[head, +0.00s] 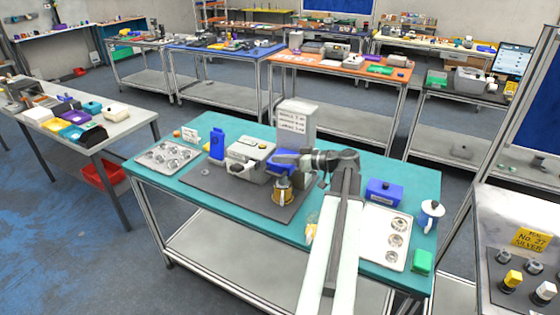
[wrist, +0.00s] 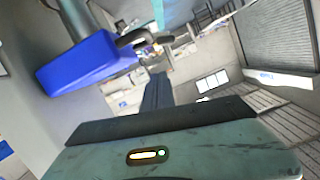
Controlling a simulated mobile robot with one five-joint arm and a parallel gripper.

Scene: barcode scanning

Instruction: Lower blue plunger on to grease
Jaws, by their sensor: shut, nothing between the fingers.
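A blue block-shaped plunger (head: 287,161) is over a brass-coloured cup (head: 283,190) on a dark grey mat in the head view. Any grease in the cup is hidden from view, and I cannot tell whether plunger and cup touch. The plunger shows large at upper left in the wrist view (wrist: 85,68), with a dark handle-like part at its right. My gripper (head: 312,158) is just right of the plunger in the head view. In the wrist view its fingers (wrist: 157,84) are together and empty, apart from the plunger.
A grey machine (head: 249,154) and a blue bottle (head: 217,148) stand left of the cup. A signed white box (head: 297,118) stands behind. A metal tray (head: 166,156), a blue box (head: 382,191) and a white jug (head: 431,215) are at the teal table's sides.

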